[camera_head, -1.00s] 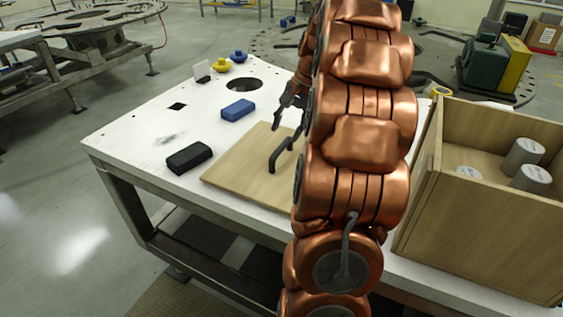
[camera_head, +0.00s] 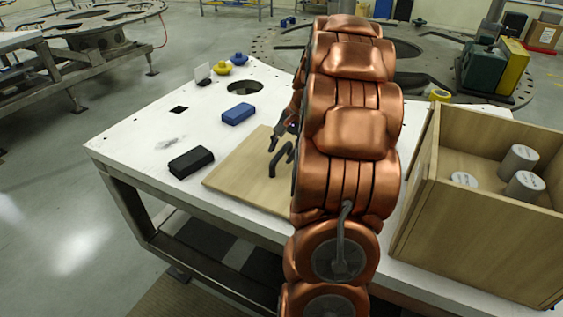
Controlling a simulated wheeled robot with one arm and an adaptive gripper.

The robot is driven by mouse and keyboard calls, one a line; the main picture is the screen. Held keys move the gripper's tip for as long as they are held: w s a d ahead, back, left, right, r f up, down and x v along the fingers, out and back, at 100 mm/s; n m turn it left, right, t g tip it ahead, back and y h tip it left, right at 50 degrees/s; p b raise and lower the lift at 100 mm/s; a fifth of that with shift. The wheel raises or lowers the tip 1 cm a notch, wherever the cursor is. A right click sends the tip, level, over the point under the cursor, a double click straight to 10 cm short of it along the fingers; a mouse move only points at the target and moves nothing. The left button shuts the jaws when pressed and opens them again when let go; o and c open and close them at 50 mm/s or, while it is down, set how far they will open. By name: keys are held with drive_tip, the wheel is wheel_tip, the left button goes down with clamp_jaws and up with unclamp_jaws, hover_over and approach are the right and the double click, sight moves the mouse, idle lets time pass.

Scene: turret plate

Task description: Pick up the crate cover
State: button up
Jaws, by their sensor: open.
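The crate cover (camera_head: 232,174) is a flat light-wood board lying on the white table. It has a dark bar handle (camera_head: 274,165) on top, partly hidden at its right end. My gripper (camera_head: 275,147) is low over the cover, close to the far side of the handle. Its dark fingers are open. My copper arm hides part of the gripper and the cover's right side, so I cannot tell whether a finger touches the handle. The open wooden crate (camera_head: 480,230) stands at the right with 3 grey cylinders (camera_head: 519,158) showing inside.
On the white table (camera_head: 130,139) lie a black block (camera_head: 190,162) left of the cover and a blue block (camera_head: 238,114) behind it. Yellow (camera_head: 222,68) and blue (camera_head: 239,58) knobbed pieces stand at the back edge. The table's left part is mostly clear.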

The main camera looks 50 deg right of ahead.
drive_tip(key=shift+w+a+f, duration=0.1)
drive_tip(key=shift+w+f, duration=0.05)
drive_tip(key=shift+f, duration=0.35)
clamp_jaws()
idle(0.4)
